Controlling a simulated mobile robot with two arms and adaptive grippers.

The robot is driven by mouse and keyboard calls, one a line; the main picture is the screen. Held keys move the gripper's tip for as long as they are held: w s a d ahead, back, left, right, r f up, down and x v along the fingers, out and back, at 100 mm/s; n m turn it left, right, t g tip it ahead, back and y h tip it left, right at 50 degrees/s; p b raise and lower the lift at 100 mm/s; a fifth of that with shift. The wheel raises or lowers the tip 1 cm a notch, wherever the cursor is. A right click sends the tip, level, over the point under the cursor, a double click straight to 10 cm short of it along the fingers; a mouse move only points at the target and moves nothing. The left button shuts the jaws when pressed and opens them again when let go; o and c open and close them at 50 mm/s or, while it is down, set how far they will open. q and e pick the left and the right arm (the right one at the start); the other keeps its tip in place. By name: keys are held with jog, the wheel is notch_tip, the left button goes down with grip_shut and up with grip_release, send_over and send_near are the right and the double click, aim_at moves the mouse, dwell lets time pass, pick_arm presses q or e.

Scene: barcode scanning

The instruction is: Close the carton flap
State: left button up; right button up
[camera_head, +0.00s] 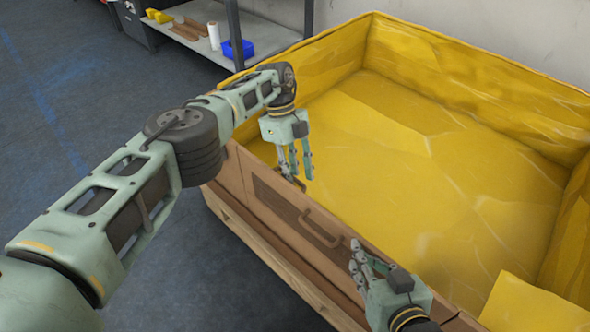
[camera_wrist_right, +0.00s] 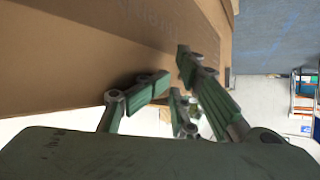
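A large open carton with a yellow lining (camera_head: 400,150) fills the right of the head view. Its brown front side (camera_head: 265,215) has a dark panel and a handle-like loop (camera_head: 322,228); I cannot tell which part is the flap. My left gripper (camera_head: 296,178) points down at the front side's upper edge; whether it touches or grips it is unclear. My right gripper (camera_head: 358,262) is by the front side, nearer the camera, its fingers pointing up and left. In the right wrist view its fingers (camera_wrist_right: 172,80) are spread apart beside a brown cardboard surface (camera_wrist_right: 100,50), with nothing seen between them.
A shelf (camera_head: 200,38) with a blue bin (camera_head: 237,49), a white roll (camera_head: 214,36) and brown pieces stands at the back. Grey floor (camera_head: 55,110) lies open to the left. A pale wooden base (camera_head: 250,247) runs under the carton.

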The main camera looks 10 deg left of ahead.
pick_arm(q)
jog(key=shift+s+a+r, duration=0.15)
jog(key=shift+s+r, duration=0.2)
jog(key=shift+a+r, duration=0.2)
pick_arm(e)
jog(key=w+d+r+t, duration=0.3)
jog(key=w+r, duration=0.3)
jog(key=r, duration=0.5)
jog(key=shift+d+t+h, duration=0.2)
jog(key=shift+t+h, duration=0.2)
jog(key=shift+o, duration=0.4)
jog(key=shift+w+d+f, duration=0.15)
jog(key=shift+w, duration=0.1)
jog(key=o, duration=0.6)
jog(key=shift+w+d+f, duration=0.15)
jog(key=shift+w+d, duration=0.1)
jog(key=shift+c, duration=0.2)
jog(key=shift+w+a+f, duration=0.1)
jog(key=shift+a+f, duration=0.05)
jog(key=shift+f, duration=0.2)
jog(key=c, duration=0.6)
pick_arm(q)
notch_tip(320, 180, up, 9)
jog(key=shift+w+d, duration=0.35)
pick_arm(e)
jog(key=shift+a, duration=0.1)
jog(key=shift+c, duration=0.2)
